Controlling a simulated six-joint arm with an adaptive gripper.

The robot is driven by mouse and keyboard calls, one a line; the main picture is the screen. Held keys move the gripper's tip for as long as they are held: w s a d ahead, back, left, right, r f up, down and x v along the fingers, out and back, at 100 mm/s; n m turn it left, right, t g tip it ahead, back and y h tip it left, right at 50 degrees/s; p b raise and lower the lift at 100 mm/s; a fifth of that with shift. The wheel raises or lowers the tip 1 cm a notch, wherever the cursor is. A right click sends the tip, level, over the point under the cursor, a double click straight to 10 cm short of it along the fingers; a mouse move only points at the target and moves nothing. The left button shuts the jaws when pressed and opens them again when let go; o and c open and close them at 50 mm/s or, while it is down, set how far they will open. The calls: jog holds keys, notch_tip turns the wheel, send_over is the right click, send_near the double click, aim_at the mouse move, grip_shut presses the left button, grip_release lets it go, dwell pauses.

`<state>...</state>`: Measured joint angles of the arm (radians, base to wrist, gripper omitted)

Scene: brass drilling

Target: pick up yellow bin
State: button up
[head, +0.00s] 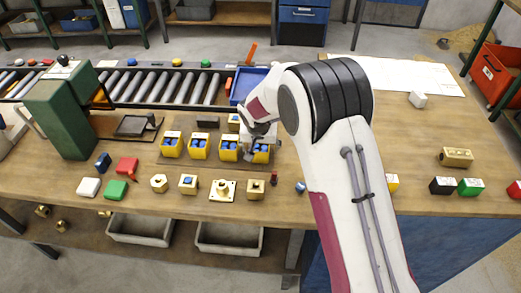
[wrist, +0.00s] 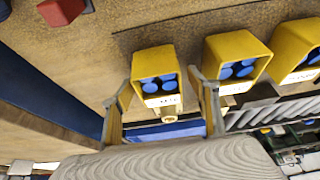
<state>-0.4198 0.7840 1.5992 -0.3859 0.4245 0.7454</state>
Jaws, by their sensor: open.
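Yellow bins holding blue cylinders stand in a row on a brown mat on the workbench. The right-end yellow bin (head: 261,157) is partly covered by my gripper (head: 259,141) in the head view. In the wrist view this bin (wrist: 152,57) lies between the two fingers of my open gripper (wrist: 160,82), one finger on each side. Clear gaps show beside the bin, and whether a finger touches it cannot be told.
A blue tray (head: 243,84) and a roller conveyor (head: 165,88) lie behind the bins. Brass parts, such as a flanged one (head: 222,191), and a red block (head: 127,165) lie in front. A green machine (head: 60,118) stands at left.

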jog(key=c, duration=1.2)
jog(key=shift+c, duration=0.2)
jog(key=shift+r, duration=0.1)
notch_tip(320, 180, up, 10)
